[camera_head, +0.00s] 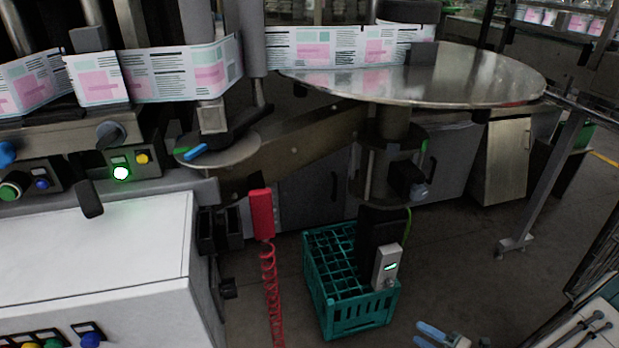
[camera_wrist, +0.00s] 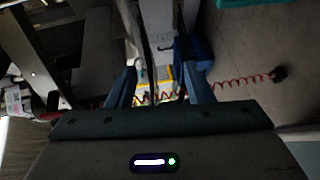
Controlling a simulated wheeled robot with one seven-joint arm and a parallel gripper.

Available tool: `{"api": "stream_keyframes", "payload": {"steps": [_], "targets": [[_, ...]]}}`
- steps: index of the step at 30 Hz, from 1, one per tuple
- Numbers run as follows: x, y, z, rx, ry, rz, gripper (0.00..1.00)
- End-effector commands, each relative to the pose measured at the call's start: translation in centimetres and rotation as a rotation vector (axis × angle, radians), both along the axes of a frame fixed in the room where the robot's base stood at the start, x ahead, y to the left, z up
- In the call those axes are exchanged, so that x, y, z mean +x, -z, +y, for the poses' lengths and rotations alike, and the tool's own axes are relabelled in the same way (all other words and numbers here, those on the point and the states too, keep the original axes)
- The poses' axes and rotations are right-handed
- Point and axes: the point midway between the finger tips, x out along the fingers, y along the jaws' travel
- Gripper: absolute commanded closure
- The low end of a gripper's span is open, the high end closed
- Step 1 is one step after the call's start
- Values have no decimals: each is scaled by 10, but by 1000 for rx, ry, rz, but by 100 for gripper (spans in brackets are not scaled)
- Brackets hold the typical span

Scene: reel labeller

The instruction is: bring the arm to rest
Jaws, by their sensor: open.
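My gripper (camera_wrist: 160,88) shows in the wrist view with its two blue fingers apart, one on each side of the picture's middle. I see nothing held between them; the space beyond is dark and cluttered. In the head view, a blue finger-like part at the bottom edge, right of the crate, looks like my gripper, mostly cut off by the frame. The rest of my arm is not clearly visible there.
A green crate (camera_head: 343,320) stands on the floor under the round metal table (camera_head: 480,75). A red box (camera_head: 261,214) hangs with a coiled red cord (camera_head: 271,290). The white machine cabinet (camera_head: 95,245) fills the left. Floor right of the crate looks open.

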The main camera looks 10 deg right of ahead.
Motion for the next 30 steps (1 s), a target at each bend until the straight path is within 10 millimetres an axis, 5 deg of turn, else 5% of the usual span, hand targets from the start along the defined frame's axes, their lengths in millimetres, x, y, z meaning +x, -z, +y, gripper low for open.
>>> {"api": "stream_keyframes", "payload": {"steps": [1, 12, 30], "targets": [[8, -29, 7, -86, -88, -26, 53], [30, -159, 75, -646, -719, -308, 53], [11, -344, 173, -1339, -1730, -1094, 53]]}}
